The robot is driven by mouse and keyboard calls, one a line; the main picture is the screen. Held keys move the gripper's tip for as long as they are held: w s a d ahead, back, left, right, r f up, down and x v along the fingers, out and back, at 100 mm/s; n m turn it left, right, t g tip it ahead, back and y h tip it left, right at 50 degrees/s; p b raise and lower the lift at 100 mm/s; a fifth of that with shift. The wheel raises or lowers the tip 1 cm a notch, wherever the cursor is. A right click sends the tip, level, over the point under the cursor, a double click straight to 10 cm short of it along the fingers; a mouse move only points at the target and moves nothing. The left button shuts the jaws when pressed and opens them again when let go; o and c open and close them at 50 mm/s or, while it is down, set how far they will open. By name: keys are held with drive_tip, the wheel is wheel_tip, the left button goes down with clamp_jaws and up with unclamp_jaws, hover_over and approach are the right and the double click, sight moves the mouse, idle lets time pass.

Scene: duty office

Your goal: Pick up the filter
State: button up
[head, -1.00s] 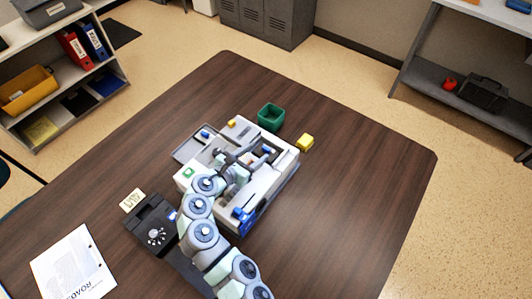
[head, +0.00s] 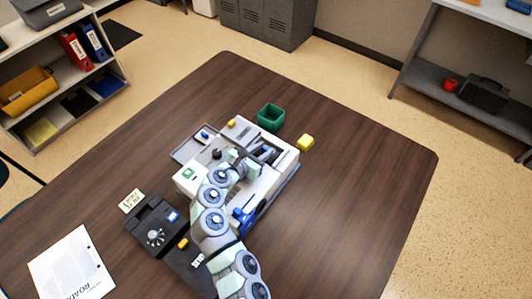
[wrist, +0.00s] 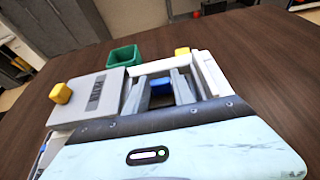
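A white and grey machine (head: 265,188) stands on the table, with an open bay in its top. A small blue part (wrist: 161,86) lies in that bay in the wrist view; it may be the filter, but I cannot tell for sure. My gripper (wrist: 159,88) is over the bay, its two grey fingers apart on either side of the blue part. Gaps appear between the fingers and the part. In the head view my gripper (head: 258,157) partly hides the bay.
A green open box (head: 271,117) and a yellow block (head: 305,142) stand behind the machine. A black device (head: 155,226) and a paper (head: 72,265) lie at front left. The table's right side is clear.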

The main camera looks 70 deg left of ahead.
clamp_jaws()
idle(0.3)
